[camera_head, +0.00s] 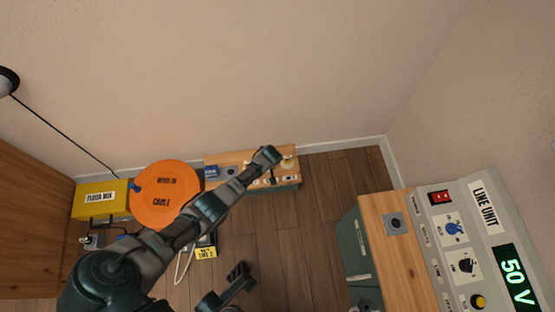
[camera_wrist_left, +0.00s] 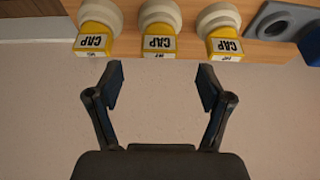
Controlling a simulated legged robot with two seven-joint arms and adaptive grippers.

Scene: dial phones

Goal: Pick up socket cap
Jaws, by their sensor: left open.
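Three socket caps stand in a row at the top of the left wrist view: a left cap (camera_wrist_left: 96,40), a middle cap (camera_wrist_left: 159,42) and a right cap (camera_wrist_left: 224,45). Each has a yellow block with an upside-down CAP label and a cream round part. My left gripper (camera_wrist_left: 160,88) is open and empty. Its fingertips are apart from the caps, with the middle cap between them in the picture. In the head view my left gripper (camera_head: 271,160) is over the wooden bench (camera_head: 232,158), partly hiding it. My right gripper (camera_head: 240,279) is low in the middle, its jaws unclear.
A grey round fitting (camera_wrist_left: 275,24) is right of the caps. An orange cable reel (camera_head: 166,207) and a yellow flood box (camera_head: 92,199) stand left of the bench. A line unit (camera_head: 490,240) on a wooden-topped cabinet is at right. Bare floor (camera_head: 325,220) lies between.

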